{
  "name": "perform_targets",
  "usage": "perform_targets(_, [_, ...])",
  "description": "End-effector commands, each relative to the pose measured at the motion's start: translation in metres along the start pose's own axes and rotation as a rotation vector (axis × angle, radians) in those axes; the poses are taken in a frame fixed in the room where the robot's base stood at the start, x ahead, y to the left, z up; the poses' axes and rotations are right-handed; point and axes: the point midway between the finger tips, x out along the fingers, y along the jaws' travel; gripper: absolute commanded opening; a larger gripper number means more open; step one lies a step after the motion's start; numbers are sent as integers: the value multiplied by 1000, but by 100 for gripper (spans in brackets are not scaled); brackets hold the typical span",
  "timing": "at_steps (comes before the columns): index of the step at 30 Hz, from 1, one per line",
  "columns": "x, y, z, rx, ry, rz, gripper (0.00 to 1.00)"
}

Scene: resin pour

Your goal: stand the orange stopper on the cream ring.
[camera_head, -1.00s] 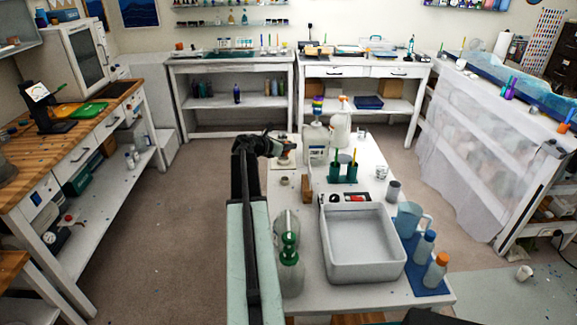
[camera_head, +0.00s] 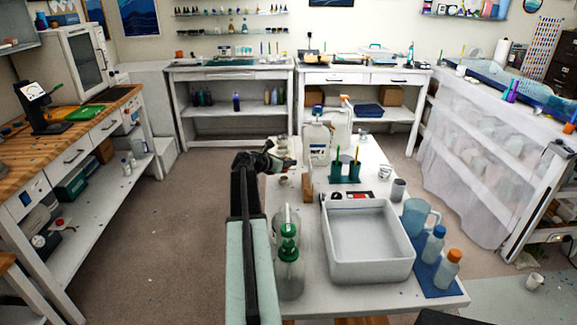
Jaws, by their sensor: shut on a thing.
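My gripper (camera_head: 289,163) is at the end of my black arm, over the left side of the white table (camera_head: 310,268). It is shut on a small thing. A bit of orange-red (camera_head: 292,162) shows at its fingertips and looks like the orange stopper, but it is too small to be sure. A small pale round thing (camera_head: 284,179) sits on the table just nearer than the gripper. I cannot tell whether it is the cream ring. Another pale thing lies behind the gripper and is partly hidden.
A white jug (camera_head: 317,146), a green holder with sticks (camera_head: 344,173) and a brown block (camera_head: 307,187) stand right of the gripper. A large white tray (camera_head: 367,270), a green-capped bottle (camera_head: 289,262) and a blue mat with bottles (camera_head: 446,288) fill the near end.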

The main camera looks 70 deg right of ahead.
Motion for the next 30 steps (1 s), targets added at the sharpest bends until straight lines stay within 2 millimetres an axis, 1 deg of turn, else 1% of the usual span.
perform_targets(13, [9, 0, -22, 0, 0, 0, 0])
perform_targets(14, [9, 0, -22, 0, 0, -1, 0])
perform_targets(15, [8, 0, -17, 0, 0, -1, 0])
perform_targets(23, [8, 0, -17, 0, 0, -1, 0])
perform_targets(30, [3, 0, -14, 0, 0, -1, 0])
